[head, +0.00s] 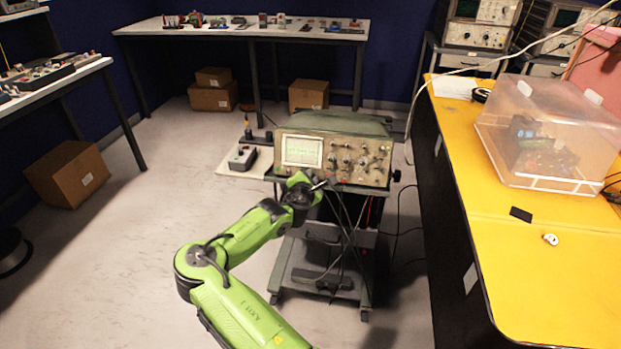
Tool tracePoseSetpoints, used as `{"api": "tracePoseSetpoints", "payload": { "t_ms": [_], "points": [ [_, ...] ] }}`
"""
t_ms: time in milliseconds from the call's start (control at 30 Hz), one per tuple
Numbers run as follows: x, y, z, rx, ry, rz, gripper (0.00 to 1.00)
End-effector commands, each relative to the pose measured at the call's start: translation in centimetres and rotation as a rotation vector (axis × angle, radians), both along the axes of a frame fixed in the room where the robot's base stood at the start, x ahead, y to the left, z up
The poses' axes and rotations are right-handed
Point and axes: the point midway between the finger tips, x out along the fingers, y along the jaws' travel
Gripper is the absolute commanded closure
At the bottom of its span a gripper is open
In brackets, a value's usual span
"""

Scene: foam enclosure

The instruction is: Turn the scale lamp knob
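An oscilloscope (335,155) with a lit screen on its left and several knobs on its right stands on a wheeled cart (320,250). The scale lamp knob cannot be told apart from the other small knobs at this size. My green arm reaches up from the bottom of the head view. My gripper (322,185) is at the lower front edge of the oscilloscope, below the screen's right side. Its fingers are too small and dark to show whether they are open or shut, or whether they touch a knob.
Dark cables (345,230) hang down the cart's front. A small grey box (242,157) sits on a shelf to the left. A yellow bench (540,290) with a clear plastic bin (545,178) runs along the right. Open floor (130,260) lies to the left.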

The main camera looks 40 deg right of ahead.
Motion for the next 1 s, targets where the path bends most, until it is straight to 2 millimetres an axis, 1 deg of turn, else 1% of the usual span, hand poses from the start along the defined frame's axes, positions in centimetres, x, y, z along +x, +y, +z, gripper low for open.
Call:
{"api": "tracePoseSetpoints", "payload": {
  "t_ms": [33,67,100,267,500,700,733,867,1000],
  "points": [
    [0.00,0.01,0.01,0.000,0.000,0.000,0.95],
    [0.00,0.01,0.01,0.000,0.000,0.000,0.99],
    [0.00,0.01,0.01,0.000,0.000,0.000,1.00],
    [-0.01,0.01,0.03,0.005,-0.006,-0.002,1.00],
    [-0.06,-0.02,0.00,0.066,-0.083,-0.036,1.00],
    [-0.07,-0.03,-0.03,0.063,-0.081,-0.036,1.00],
    [-0.07,-0.03,-0.03,0.063,-0.081,-0.035,0.82],
    [-0.06,-0.02,-0.03,0.062,-0.081,-0.035,0.62],
    [-0.04,-0.01,-0.02,0.063,-0.081,-0.034,0.61]
  ]
}}
